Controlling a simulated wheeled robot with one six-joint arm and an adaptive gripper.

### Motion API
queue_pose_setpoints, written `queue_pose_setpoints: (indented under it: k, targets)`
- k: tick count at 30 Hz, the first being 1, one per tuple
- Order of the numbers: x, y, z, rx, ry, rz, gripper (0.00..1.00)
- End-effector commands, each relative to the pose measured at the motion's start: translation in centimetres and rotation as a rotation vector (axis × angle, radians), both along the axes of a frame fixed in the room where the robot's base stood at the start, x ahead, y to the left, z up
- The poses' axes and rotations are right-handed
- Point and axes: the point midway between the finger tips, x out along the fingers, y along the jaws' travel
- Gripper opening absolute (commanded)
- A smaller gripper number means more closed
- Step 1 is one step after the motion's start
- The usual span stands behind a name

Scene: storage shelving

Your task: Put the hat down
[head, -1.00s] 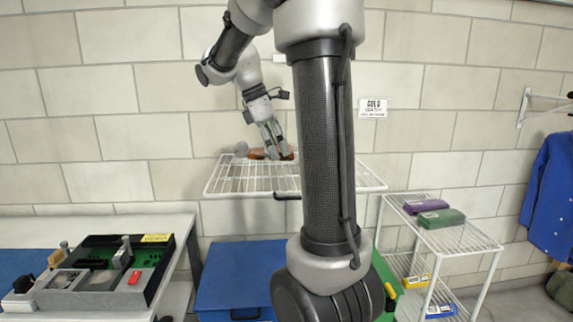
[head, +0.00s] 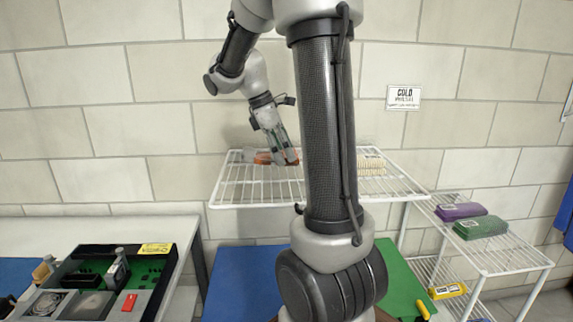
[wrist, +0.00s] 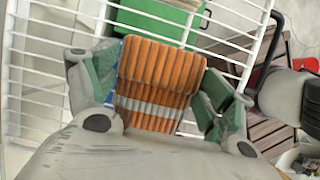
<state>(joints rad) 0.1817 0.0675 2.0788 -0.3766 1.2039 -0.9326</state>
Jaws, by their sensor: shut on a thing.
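The hat is an orange ribbed knit with a grey band (wrist: 160,75), and it sits between the two fingers in the wrist view. My gripper (wrist: 160,100) is shut on it. In the head view my gripper (head: 281,158) points down over the left part of the white wire shelf (head: 240,196). Orange parts of the hat (head: 263,157) show beside the fingers, low over the shelf's wires. I cannot tell whether the hat touches the wires. The fingers hide part of it.
A cream ribbed item (head: 372,163) lies on the same shelf to the right. A lower rack (head: 500,258) at right holds purple (head: 460,211) and green (head: 481,227) folded items. A board box (head: 153,250) stands on the left table. The shelf's front left is bare.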

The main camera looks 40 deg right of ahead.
Motion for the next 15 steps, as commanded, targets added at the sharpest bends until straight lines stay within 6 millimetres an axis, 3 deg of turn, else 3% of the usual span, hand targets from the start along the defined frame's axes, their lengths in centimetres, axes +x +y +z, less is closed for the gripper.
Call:
queue_pose_setpoints:
  k: [9, 15]
  targets:
    - [-0.1, 0.0, -3.8, 0.001, 0.001, 0.001, 0.57]
    - [0.0, 0.0, -3.8, 0.001, -0.001, 0.0, 0.57]
